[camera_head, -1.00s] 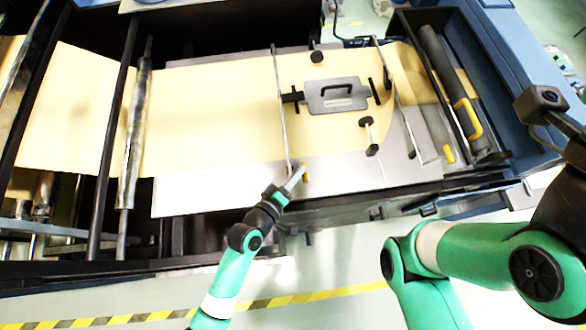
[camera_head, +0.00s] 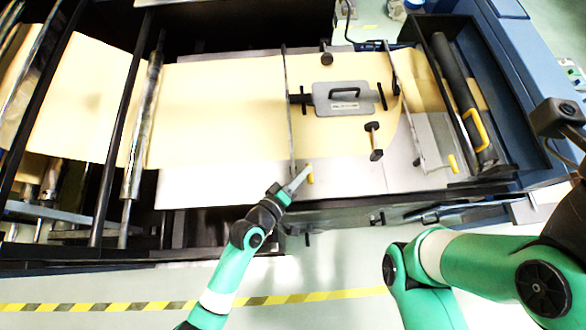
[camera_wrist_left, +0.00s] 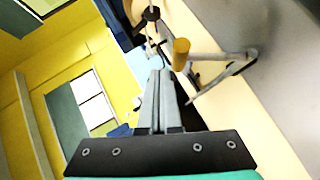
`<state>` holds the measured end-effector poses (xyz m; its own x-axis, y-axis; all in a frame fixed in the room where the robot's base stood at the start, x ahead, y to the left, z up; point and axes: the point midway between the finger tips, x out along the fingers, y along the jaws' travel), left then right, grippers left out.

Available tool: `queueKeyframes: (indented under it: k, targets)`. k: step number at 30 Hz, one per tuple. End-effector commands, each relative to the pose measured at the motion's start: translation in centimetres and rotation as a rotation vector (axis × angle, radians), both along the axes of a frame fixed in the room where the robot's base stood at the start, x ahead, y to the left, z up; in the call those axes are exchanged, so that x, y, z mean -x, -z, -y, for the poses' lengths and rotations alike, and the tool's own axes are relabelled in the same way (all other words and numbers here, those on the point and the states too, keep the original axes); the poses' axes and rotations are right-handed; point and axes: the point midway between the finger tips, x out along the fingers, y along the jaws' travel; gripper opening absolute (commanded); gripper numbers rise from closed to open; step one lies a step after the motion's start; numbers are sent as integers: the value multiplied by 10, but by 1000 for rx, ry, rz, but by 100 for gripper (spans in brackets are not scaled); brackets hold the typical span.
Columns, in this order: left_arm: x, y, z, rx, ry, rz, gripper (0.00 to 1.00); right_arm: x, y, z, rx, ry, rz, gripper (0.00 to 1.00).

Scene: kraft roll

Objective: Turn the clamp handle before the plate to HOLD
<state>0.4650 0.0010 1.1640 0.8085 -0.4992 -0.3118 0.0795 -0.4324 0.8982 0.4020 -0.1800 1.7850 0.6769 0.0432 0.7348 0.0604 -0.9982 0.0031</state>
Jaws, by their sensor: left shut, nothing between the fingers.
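The grey plate (camera_head: 325,103) with a black handle lies on the kraft paper (camera_head: 222,112) in the head view. A thin clamp bar (camera_head: 287,110) crosses the paper left of the plate. Its yellow-tipped clamp handle (camera_head: 310,175) is at the bar's near end. My left gripper (camera_head: 304,172) is shut and empty, with its fingertips close beside that yellow tip. In the left wrist view the yellow tip (camera_wrist_left: 181,53) stands just ahead and right of my shut fingers (camera_wrist_left: 160,78); I cannot tell whether they touch. The HOLD marking is not readable. My right gripper is out of view.
A second bar (camera_head: 404,105) with a yellow tip (camera_head: 453,163) stands right of the plate. A dark roller (camera_head: 452,85) with a yellow handle (camera_head: 475,129) lies farther right. A black-ended piece (camera_head: 375,141) sits near the plate. Bare metal lies along the near edge.

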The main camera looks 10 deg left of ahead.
Motion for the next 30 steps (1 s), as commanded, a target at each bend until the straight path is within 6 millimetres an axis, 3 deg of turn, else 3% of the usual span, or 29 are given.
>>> queueKeyframes:
  k: [4,9,15,21,30]
  targets:
    - [2,-37,-11,0,2,2,0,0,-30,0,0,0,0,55]
    - [39,-56,-22,-1,4,2,0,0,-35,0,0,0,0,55]
    - [69,-77,-33,-1,4,3,0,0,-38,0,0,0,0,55]
    - [79,-84,-36,1,4,1,0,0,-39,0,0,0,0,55]
    - [78,-84,-36,0,4,1,0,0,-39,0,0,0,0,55]
